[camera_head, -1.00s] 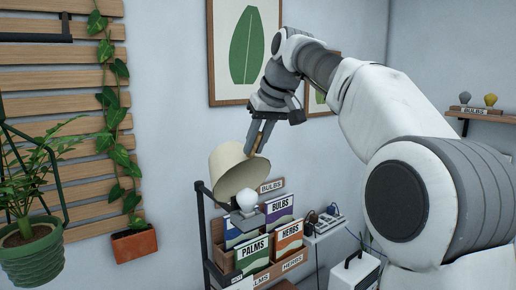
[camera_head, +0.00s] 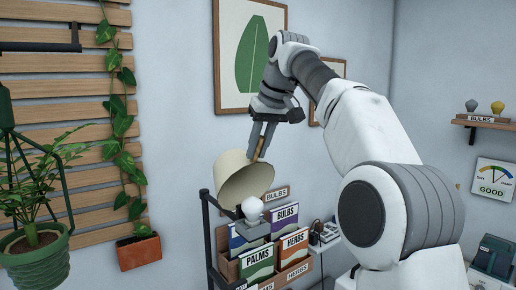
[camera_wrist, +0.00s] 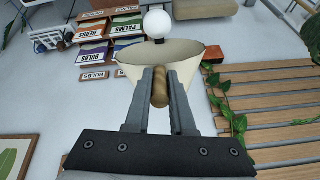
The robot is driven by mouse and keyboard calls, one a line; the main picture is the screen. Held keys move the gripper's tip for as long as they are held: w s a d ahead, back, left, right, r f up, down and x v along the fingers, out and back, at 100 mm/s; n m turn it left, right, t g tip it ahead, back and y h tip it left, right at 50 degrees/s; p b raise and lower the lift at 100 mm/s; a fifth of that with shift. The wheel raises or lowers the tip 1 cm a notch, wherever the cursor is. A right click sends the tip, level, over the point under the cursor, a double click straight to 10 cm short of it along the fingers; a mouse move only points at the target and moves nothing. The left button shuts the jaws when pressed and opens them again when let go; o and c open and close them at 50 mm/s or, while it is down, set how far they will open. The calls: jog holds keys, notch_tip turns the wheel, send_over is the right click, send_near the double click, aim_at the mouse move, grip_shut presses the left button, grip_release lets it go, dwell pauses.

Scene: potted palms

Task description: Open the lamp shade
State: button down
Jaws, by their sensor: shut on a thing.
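The cream lamp shade (camera_head: 234,176) is tilted up, its open mouth facing down and to the right in the head view. A white round bulb (camera_head: 253,208) is exposed just below the mouth, on a grey base. My gripper (camera_head: 259,156) reaches down from above and is shut on a wooden handle at the shade's upper right side. In the wrist view the handle (camera_wrist: 160,90) sits between the two fingers of my gripper (camera_wrist: 160,75). The shade (camera_wrist: 134,58) spreads just beyond the fingertips, with the bulb (camera_wrist: 157,23) past its rim.
A rack of seed packets (camera_head: 258,262) stands right below the lamp. A terracotta pot (camera_head: 138,252) hangs on the slatted wall panel (camera_head: 75,105) to the left. A leafy plant in a green pot (camera_head: 36,262) is nearer. A framed leaf picture (camera_head: 229,60) hangs behind my gripper.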

aim_at(263, 135)
jog(key=c, duration=0.8)
grip_release()
jog(key=shift+f, duration=0.1)
jog(key=shift+o, duration=0.2)
jog(key=shift+r, duration=0.2)
jog(key=shift+v, duration=1.85)
jog(key=shift+s+d+r, duration=0.2)
jog(key=shift+s+r, duration=0.1)
jog(key=shift+r, duration=0.1)
jog(key=s+d+b, duration=0.6)
jog(key=s, duration=0.3)
jog(key=shift+s+d, duration=0.3)
jog(key=shift+s, duration=0.1)
